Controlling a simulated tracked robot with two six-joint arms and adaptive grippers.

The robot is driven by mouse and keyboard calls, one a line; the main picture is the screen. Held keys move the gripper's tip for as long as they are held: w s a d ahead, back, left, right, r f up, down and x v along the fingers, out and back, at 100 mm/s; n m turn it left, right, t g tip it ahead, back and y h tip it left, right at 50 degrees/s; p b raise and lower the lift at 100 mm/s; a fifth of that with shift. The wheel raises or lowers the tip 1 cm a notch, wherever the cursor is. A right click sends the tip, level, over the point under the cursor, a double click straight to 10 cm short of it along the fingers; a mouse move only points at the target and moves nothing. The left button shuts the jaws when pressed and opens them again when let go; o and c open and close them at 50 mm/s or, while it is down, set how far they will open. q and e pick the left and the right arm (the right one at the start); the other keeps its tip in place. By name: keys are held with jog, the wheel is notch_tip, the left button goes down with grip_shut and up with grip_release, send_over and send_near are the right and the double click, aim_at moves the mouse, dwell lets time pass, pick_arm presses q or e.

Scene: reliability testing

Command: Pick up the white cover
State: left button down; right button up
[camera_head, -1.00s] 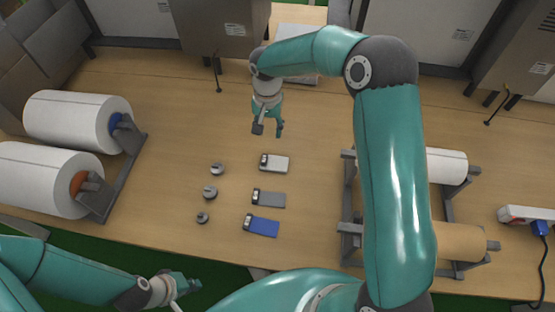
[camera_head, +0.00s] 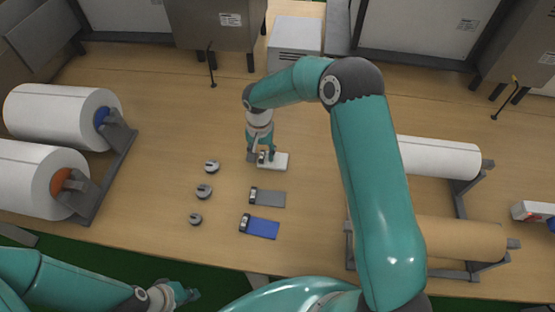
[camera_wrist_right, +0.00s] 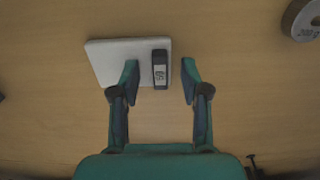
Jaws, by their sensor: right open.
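The white cover (camera_head: 277,163) lies flat on the wooden table, with a small black block on its left end in the head view. In the right wrist view the white cover (camera_wrist_right: 106,58) sits at the upper left of my fingers, and its black block (camera_wrist_right: 160,68) shows between the fingertips. My right gripper (camera_head: 263,158) is open over the block end of the cover; in the wrist view its fingers (camera_wrist_right: 160,82) stand apart on either side of the block. My left gripper (camera_head: 183,293) is low at the left, off the table's front edge, its jaws unclear.
A grey cover (camera_head: 270,199) and a blue cover (camera_head: 262,228) lie nearer the front. Round grey weights (camera_head: 204,191) stand to the left. White rolls (camera_head: 62,117) on stands are at the left, with a white roll (camera_head: 440,157) and a brown roll (camera_head: 460,235) at the right.

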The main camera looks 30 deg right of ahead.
jog(key=shift+f, duration=0.3)
jog(key=shift+r, duration=0.1)
grip_shut()
